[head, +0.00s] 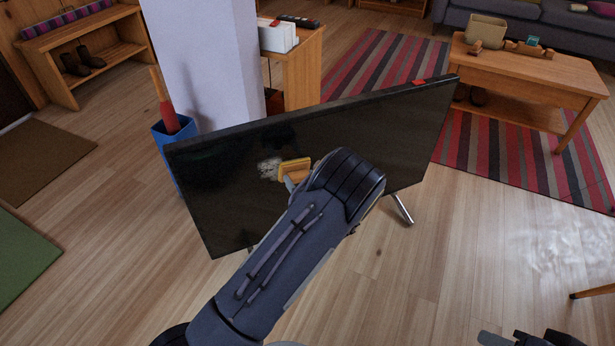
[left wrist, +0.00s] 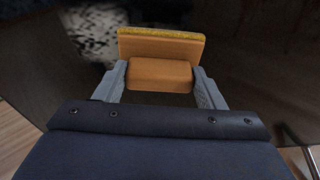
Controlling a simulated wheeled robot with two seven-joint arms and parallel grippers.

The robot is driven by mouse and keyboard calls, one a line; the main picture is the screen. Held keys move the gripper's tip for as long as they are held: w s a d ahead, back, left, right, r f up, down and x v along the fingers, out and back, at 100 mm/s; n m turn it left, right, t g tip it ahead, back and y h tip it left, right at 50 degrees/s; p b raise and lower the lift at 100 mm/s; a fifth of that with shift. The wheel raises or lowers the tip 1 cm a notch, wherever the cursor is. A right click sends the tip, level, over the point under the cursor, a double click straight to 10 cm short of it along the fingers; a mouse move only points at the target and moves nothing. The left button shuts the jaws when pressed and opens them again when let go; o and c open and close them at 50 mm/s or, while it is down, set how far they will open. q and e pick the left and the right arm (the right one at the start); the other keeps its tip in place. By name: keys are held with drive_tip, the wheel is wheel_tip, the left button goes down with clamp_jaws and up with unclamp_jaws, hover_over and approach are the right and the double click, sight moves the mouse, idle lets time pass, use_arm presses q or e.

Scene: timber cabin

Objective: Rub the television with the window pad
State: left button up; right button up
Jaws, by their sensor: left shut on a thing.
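The television (head: 240,190) stands on the floor on metal legs, its dark screen facing me. A pale smudge (head: 268,168) shows on the screen, and it also appears in the left wrist view (left wrist: 92,32). My left gripper (head: 290,178) is in front of the screen, shut on the window pad (head: 296,167). In the left wrist view the pad (left wrist: 160,47) has an orange grip block between my fingers (left wrist: 160,82) and a yellow edge toward the screen. Whether it touches the screen I cannot tell. Part of my right gripper (head: 530,338) shows at the bottom right edge.
A pale pillar (head: 205,60) and a blue bin (head: 172,135) stand behind the television's left side. A wooden coffee table (head: 540,75) stands on a striped rug (head: 500,150).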

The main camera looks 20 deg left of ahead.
sight(304, 163)
use_arm(q)
drive_tip(key=shift+s+a+p, duration=0.25)
drive_tip(key=shift+s+a, duration=1.05)
drive_tip(key=shift+a, duration=0.2)
drive_tip(key=shift+s+a+p, duration=0.2)
drive_tip(key=shift+s+a, duration=1.05)
drive_tip(key=shift+a, duration=0.2)
drive_tip(key=shift+s+a+r+p, duration=1)
drive_tip(key=shift+s+r+p, duration=0.25)
drive_tip(key=shift+r+p, duration=0.15)
drive_tip(key=shift+w+d+f, duration=0.15)
drive_tip(key=shift+w+d, duration=2.3)
drive_tip(key=shift+d, duration=0.1)
drive_tip(key=shift+w+d+b, duration=0.4)
drive_tip(key=shift+w+d, duration=0.7)
drive_tip(key=shift+w, duration=0.25)
drive_tip(key=shift+w+d+b, duration=0.3)
drive_tip(key=shift+w+d, duration=0.75)
drive_tip(key=shift+d, duration=0.25)
